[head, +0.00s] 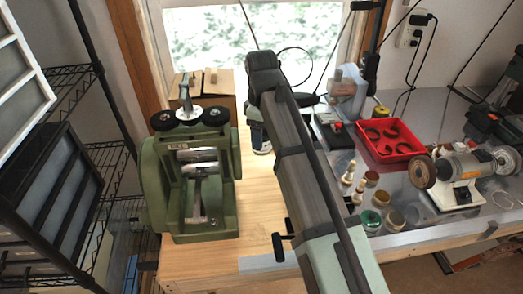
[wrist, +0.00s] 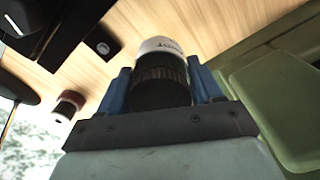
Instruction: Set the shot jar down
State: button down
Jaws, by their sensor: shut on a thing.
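The shot jar (wrist: 160,46) has a whitish, printed body and a black ribbed part nearer my gripper. My gripper (wrist: 159,68) is shut on it, with one blue finger on each side in the wrist view. In the head view only a little of the jar (head: 262,147) shows below my wrist, over the pale wooden bench (head: 258,205). My arm hides most of the gripper there. Wood grain fills the background beyond the jar in the wrist view. I cannot tell whether the jar touches the bench.
A green rolling mill (head: 160,185) stands close on the left, with a cardboard box (head: 222,82) behind it. To the right are a red tray (head: 408,148), several small pots and a bench grinder (head: 462,168). Bare wood lies in front of the jar.

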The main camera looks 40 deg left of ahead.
jog(key=shift+f, duration=2.85)
jog(key=shift+f, duration=0.1)
jog(key=shift+c, duration=0.9)
grip_release()
notch_tip(320, 180, up, 12)
jog(key=shift+r, duration=0.1)
